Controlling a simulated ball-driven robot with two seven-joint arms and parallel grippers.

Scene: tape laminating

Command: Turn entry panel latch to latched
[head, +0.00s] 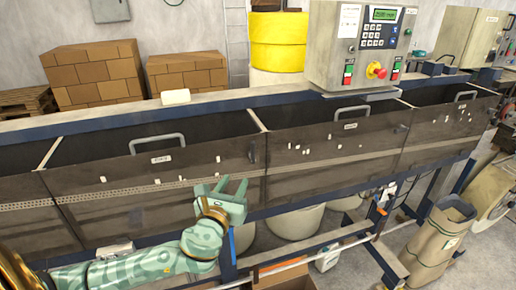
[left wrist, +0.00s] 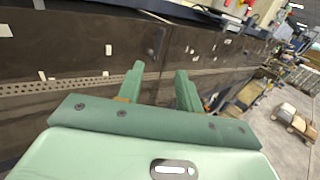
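The entry panel (head: 150,172) is a dark, scuffed front panel with a grey bar handle (head: 157,143) on its top edge. A small dark latch (head: 252,153) sits near its right edge; it looks roughly upright. In the left wrist view the latch (left wrist: 155,43) shows beyond the fingertips, slightly tilted. My left gripper (head: 231,183) is open and empty, below and a little left of the latch, apart from it. The left wrist view shows its two green fingers spread (left wrist: 160,70) with nothing between them. My right gripper is not in view.
Similar panels with handles continue to the right (head: 335,150). A control box (head: 362,45) with a red button stands above the line. A perforated strip (head: 120,190) and small white labels mark the panel. Round bins (head: 295,222) stand underneath.

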